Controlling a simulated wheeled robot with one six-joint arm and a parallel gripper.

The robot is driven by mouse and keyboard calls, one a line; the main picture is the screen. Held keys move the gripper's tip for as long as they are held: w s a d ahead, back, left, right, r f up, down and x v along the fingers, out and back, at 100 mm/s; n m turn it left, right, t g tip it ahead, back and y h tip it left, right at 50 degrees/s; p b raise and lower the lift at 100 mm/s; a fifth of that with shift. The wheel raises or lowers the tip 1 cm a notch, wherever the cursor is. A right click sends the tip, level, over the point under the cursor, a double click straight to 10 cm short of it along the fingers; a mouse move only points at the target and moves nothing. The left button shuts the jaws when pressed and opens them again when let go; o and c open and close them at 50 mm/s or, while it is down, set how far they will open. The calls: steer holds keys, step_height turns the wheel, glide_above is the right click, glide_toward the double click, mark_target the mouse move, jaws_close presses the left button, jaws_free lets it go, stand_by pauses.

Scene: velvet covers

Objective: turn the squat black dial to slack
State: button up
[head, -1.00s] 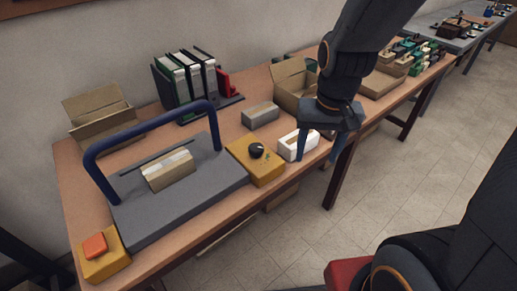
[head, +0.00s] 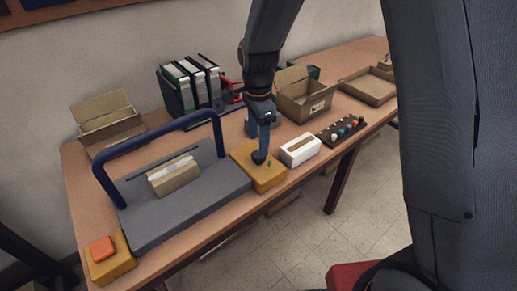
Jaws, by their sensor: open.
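The squat black dial (head: 259,159) sits on top of a yellow-orange box (head: 270,180) at the table's front edge, right of the grey bed. My gripper (head: 263,148) is open and points down right over the dial. Its blue fingers partly cover the dial, and I cannot tell whether they touch it. The dial's pointer and any setting marks are too small or hidden to read.
A blue arch (head: 150,131) spans the grey bed (head: 200,196), which holds a parcel (head: 174,177). An orange button (head: 103,247) is at front left. A white box (head: 300,150) stands close right of the dial box. Binders (head: 195,85) and open cartons (head: 305,98) stand behind.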

mark_target(259, 158)
steer(key=shift+f+p, duration=0.55)
steer(key=shift+f, duration=1.95)
steer(key=c, duration=1)
